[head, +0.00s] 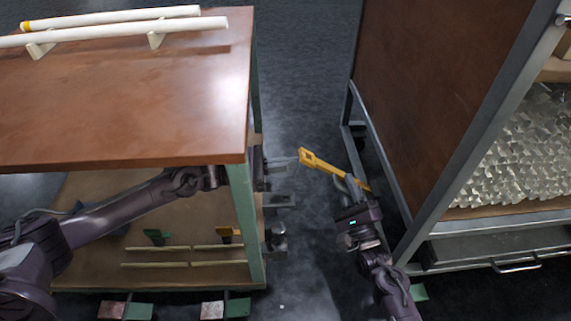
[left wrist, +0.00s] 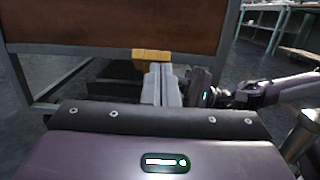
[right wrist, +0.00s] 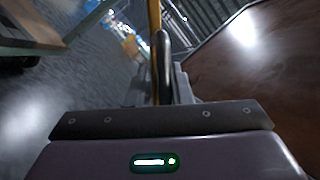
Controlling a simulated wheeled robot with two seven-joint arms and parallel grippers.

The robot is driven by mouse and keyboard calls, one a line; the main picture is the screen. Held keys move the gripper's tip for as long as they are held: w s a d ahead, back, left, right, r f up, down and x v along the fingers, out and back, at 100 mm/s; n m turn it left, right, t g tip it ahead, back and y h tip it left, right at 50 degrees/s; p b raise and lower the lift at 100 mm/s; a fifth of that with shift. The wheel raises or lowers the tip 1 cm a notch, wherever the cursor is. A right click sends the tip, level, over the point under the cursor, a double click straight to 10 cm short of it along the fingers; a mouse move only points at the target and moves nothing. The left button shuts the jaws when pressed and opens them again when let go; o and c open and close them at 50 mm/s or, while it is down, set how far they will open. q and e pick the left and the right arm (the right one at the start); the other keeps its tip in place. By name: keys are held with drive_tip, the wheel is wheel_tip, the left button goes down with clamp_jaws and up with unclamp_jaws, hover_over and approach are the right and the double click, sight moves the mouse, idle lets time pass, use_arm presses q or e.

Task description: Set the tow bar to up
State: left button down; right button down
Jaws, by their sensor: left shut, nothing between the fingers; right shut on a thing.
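The tow bar (head: 330,165) is a yellow-orange bar with a slotted loop at its free end. My right gripper (head: 350,183) is shut on the bar, which runs up between the fingers in the right wrist view (right wrist: 154,40). My left gripper (head: 288,161) is shut and empty, its tips close to the loop end. In the left wrist view the yellow end (left wrist: 152,55) sits just beyond those fingertips; I cannot tell whether they touch.
The wooden bench (head: 130,120) stands on the left with white glass tubes (head: 120,35) on supports. My left arm passes under its top, above a lower shelf (head: 100,190). The cart's bin of glass pieces (head: 525,145) is on the right.

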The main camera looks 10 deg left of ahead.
use_arm(q)
drive_tip(key=shift+w+d+r, duration=0.15)
drive_tip(key=shift+d+r, duration=0.3)
drive_tip(key=shift+r, duration=0.3)
use_arm(e)
drive_tip(key=shift+w+r, duration=0.1)
drive_tip(key=shift+r, duration=0.1)
use_arm(q)
drive_tip(key=shift+a, duration=0.1)
use_arm(e)
drive_tip(key=c, duration=1.5)
unclamp_jaws()
drive_tip(key=shift+f, duration=0.1)
use_arm(q)
drive_tip(key=shift+f, duration=0.1)
use_arm(e)
drive_tip(key=shift+f, duration=0.1)
